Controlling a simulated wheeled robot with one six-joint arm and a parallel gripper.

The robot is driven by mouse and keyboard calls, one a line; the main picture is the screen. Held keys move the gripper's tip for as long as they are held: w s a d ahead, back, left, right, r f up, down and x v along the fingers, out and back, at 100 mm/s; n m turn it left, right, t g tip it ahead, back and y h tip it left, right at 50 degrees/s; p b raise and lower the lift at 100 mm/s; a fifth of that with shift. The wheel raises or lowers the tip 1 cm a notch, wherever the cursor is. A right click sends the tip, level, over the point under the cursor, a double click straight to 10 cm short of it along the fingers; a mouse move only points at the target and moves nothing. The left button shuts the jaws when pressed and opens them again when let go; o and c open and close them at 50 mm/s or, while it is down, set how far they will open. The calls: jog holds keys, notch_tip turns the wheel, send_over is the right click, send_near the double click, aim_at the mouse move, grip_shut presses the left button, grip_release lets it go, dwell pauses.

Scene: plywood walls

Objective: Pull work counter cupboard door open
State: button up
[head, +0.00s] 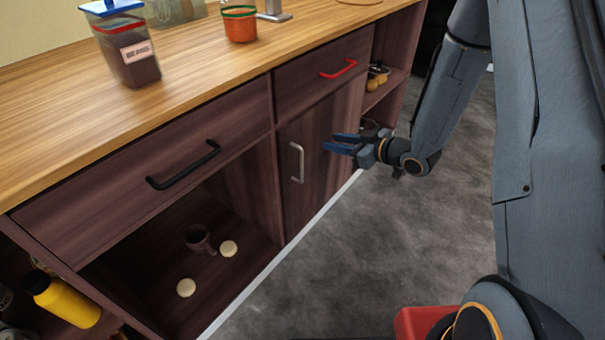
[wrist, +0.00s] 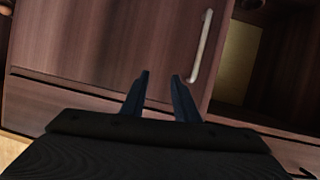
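The cupboard door (head: 325,150) of the work counter is dark brown wood and looks shut, below a drawer with a red handle. Its silver vertical handle (head: 297,162) is near the door's left edge. In the wrist view the door (wrist: 110,45) fills the upper left and the handle (wrist: 201,47) is to the right of the fingers. My gripper (head: 335,144) is in front of the door, to the right of the handle and apart from it. Its two blue fingers are spread with nothing between them, as the wrist view also shows (wrist: 160,82).
The drawer with the red handle (head: 338,69) is above the door. A drawer with a black handle (head: 183,166) is left, above an open compartment holding a mug (head: 199,239) and two pale round things. Grey floor (head: 330,260) in front is clear.

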jog(key=s+a+f+n+g+y+b, duration=0.1)
jog(key=s+a+f+n+y+b, duration=0.15)
jog(key=a+f+y+b, duration=0.3)
jog(key=shift+m+y, duration=0.25)
jog(key=a, duration=0.1)
jog(key=w+a+f, duration=0.1)
jog(key=a, duration=0.1)
jog(key=w+a, duration=0.1)
jog(key=a, duration=0.1)
jog(key=shift+w+f, duration=0.15)
jog(key=shift+f, duration=0.25)
jog(key=shift+c, duration=0.3)
grip_shut()
jog(key=shift+d, duration=0.15)
